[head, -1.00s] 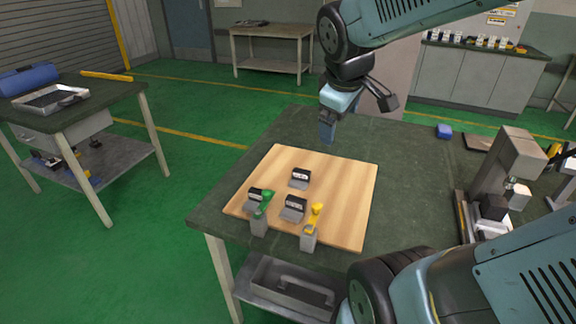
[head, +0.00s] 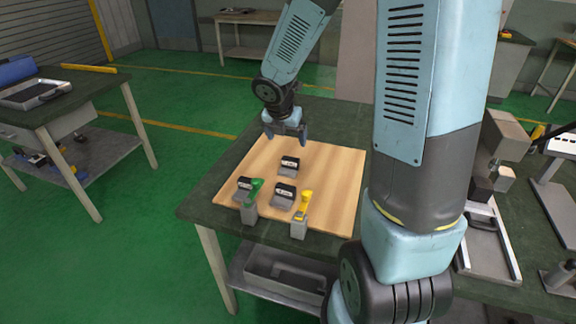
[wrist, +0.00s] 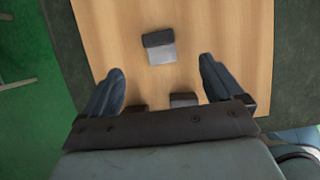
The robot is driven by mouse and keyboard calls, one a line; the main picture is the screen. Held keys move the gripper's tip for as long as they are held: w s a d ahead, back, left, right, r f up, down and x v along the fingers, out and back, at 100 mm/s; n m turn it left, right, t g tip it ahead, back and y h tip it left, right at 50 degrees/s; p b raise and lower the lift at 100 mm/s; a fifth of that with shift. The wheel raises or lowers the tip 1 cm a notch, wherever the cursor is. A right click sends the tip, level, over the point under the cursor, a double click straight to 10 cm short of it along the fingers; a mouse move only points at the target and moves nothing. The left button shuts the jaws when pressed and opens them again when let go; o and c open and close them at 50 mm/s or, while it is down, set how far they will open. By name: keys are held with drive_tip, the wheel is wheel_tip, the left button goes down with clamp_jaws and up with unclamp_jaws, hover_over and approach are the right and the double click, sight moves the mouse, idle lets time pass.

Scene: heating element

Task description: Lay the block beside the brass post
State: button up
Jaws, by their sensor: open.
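Three small grey blocks with black parts sit on a wooden board: a far block (head: 289,166), a left block (head: 243,188) and a near block (head: 283,195). I cannot tell which one the task means. A yellow-topped upright piece on a grey base (head: 299,228) and a green-topped one (head: 249,214) stand at the board's near edge. No post is clearly brass. My gripper (head: 286,137) is open and empty, pointing down above the far part of the board. In the wrist view one block (wrist: 159,48) shows whole between and beyond the fingers; two others are partly hidden by my gripper.
The wooden board (head: 340,185) lies on a dark green table (head: 208,190); its right part is bare. A metal machine (head: 497,150) stands at the table's right. Another table (head: 95,85) with a tray stands to the left.

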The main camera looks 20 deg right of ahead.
sight(290, 159)
drive_tip(key=x, duration=0.8)
drive_tip(key=shift+w+f, duration=0.1)
drive_tip(key=shift+f, duration=0.3)
drive_tip(key=shift+a+x, duration=0.15)
drive_tip(key=shift+x, duration=1.1)
drive_tip(key=shift+a+x, duration=0.15)
drive_tip(key=shift+x, duration=1.15)
drive_tip(key=shift+f, duration=0.1)
drive_tip(key=shift+c, duration=0.4)
drive_tip(key=c, duration=1.1)
